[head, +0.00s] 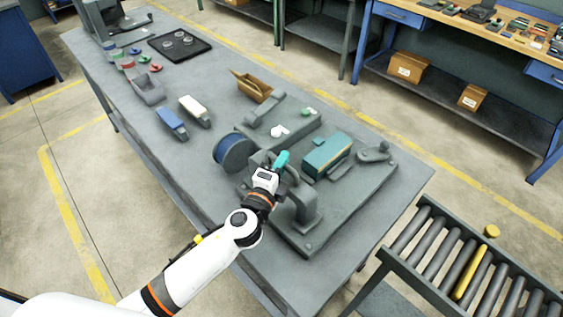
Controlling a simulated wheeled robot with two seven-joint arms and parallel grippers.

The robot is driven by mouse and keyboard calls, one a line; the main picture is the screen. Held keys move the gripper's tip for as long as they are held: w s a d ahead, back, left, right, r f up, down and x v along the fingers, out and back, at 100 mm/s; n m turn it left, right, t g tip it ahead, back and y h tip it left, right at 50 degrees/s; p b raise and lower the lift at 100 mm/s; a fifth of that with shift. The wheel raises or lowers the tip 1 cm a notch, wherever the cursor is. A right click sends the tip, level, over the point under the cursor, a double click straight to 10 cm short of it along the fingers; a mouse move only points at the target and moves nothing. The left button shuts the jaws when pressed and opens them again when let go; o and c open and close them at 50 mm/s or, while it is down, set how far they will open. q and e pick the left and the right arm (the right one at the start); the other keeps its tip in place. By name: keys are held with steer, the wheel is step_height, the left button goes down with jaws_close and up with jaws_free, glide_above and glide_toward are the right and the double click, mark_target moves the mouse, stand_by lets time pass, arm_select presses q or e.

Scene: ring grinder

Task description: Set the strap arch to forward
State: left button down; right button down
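A grey strap arch (302,203) stands on a grey baseplate (345,217) near the right end of the long workbench. A teal handle-like piece (282,158) shows just beyond my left gripper (275,168), at the arch's upper left side. My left gripper reaches in from the lower left and is at or against this teal piece. Its fingers are small and mostly hidden by its white body, so I cannot tell whether they are closed on it. Which way the arch is set is hard to make out. My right gripper is not in view.
A teal-and-brown block (326,156) and a grey lever part (375,153) sit behind the arch. A dark blue spool (235,152) stands left of my gripper. A roller conveyor (450,262) is at the lower right. The bench's front right area is clear.

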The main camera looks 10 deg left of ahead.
arm_select(q)
steer(key=w+d+b, duration=0.1)
steer(key=w+d, duration=0.2)
steer(key=w, duration=0.1)
steer(key=w+d+b, duration=0.2)
steer(key=w+d, duration=0.1)
steer(key=w, duration=0.2)
steer(key=w+d+b, duration=0.2)
steer(key=w+d, duration=0.1)
steer(key=w, duration=0.1)
steer(key=shift+w, duration=0.25)
steer(key=shift+r, duration=0.15)
steer(key=c, duration=1.6)
jaws_free()
steer(key=shift+o, duration=1)
steer(key=shift+w+d, duration=0.15)
steer(key=shift+w, duration=0.05)
steer(key=shift+s, duration=0.15)
steer(key=s+a+b, duration=0.1)
steer(key=s+a, duration=0.1)
steer(key=s, duration=0.9)
steer(key=shift+s+a, duration=0.2)
steer(key=shift+s, duration=0.1)
